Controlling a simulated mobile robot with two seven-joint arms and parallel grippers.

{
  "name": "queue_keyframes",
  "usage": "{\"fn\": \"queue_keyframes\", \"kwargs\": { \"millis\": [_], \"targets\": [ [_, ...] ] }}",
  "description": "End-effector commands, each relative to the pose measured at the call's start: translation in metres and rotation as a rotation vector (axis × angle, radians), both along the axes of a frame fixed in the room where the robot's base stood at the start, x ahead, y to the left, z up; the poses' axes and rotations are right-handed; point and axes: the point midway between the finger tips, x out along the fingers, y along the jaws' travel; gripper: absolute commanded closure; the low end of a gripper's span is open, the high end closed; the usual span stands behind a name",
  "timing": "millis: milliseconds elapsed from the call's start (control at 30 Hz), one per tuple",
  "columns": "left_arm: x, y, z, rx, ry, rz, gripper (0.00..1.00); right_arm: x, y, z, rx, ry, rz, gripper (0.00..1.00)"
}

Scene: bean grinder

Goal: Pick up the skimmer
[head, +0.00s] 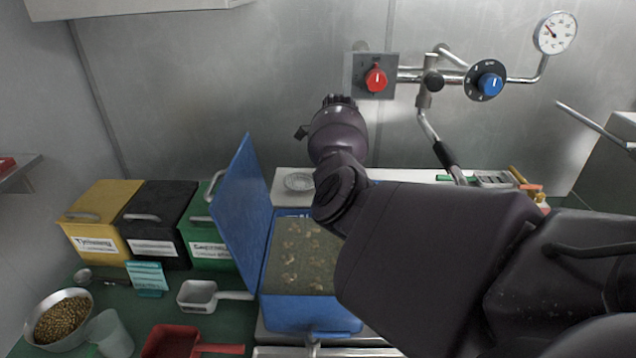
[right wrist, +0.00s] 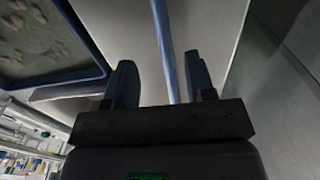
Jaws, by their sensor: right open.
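A round, perforated metal disc (head: 299,181), which looks like the skimmer's head, lies on the pale surface behind the blue bin. My right arm hides whatever extends from it to the right. In the right wrist view, my right gripper (right wrist: 160,82) is open, its two dark fingers apart. A slim blue rod (right wrist: 165,45), possibly the skimmer's handle, runs between the fingers over a pale surface. I cannot tell whether it touches a finger. In the head view the right gripper is hidden behind my arm. My left gripper is not in view.
The blue bin (head: 290,314) holds bean-like pieces, its lid (head: 240,205) raised on the left. Yellow (head: 100,215), black (head: 155,222) and green (head: 204,240) bins stand left. A red scoop (head: 175,340) and bowl (head: 60,315) lie in front. Pipes and valves line the back wall.

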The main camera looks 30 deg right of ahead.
Motion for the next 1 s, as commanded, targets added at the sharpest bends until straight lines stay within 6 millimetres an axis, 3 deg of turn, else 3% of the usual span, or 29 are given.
{"fn": "queue_keyframes", "kwargs": {
  "millis": [333,667,1000],
  "targets": [
    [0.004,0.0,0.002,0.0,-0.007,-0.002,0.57,0.005,-0.001,-0.04,0.001,0.003,0.0,0.5],
    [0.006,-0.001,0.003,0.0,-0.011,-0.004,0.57,0.005,-0.001,-0.046,0.0,0.0,-0.001,0.5],
    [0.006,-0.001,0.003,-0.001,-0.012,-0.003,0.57,0.005,-0.001,-0.046,0.0,0.0,-0.001,1.0]
  ]
}}
